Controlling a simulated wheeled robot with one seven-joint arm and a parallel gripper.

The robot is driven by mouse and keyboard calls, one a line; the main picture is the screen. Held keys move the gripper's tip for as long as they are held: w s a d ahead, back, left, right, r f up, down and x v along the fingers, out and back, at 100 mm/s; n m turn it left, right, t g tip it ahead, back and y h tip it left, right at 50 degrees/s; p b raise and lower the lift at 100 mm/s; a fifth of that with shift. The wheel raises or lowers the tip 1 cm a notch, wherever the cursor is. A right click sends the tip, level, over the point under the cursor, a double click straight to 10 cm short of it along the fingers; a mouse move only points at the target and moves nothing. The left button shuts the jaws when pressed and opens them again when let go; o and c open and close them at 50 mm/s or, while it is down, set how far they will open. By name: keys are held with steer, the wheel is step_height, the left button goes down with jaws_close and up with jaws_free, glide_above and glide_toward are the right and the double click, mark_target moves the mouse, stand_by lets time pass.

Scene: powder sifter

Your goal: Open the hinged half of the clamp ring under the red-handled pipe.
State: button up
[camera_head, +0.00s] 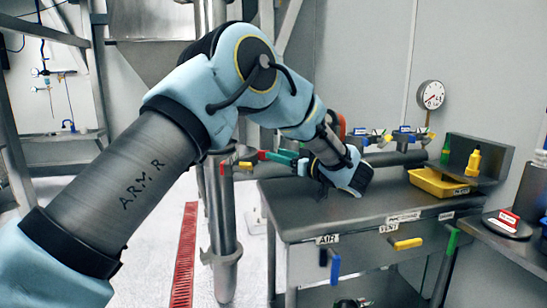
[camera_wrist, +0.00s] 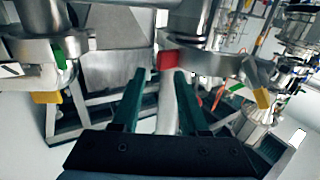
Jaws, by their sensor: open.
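My gripper (camera_head: 278,157) reaches left from the arm's end, beside the upright steel pipe (camera_head: 222,205). In the wrist view its two dark green fingers (camera_wrist: 158,78) are apart with nothing held between them. A red handle (camera_wrist: 167,60) shows just beyond the gap between the fingertips, in front of a round steel body (camera_wrist: 205,63); contact cannot be told. In the head view a red piece (camera_head: 262,155) is at the fingertips. A steel pipe (camera_wrist: 190,22) rises above the round body. The clamp ring's hinged half and its seam cannot be made out clearly.
A yellow handle (camera_wrist: 262,98) sits right and another yellow one (camera_wrist: 45,97) left, below a green one (camera_wrist: 58,57). The steel bench (camera_head: 330,213) lies below my wrist, with a yellow tray (camera_head: 430,186). A pressure gauge (camera_head: 431,95) stands behind.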

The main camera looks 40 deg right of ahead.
steer(key=s+d+b, duration=0.1)
steer(key=s, duration=0.7)
steer(key=shift+f, duration=0.1)
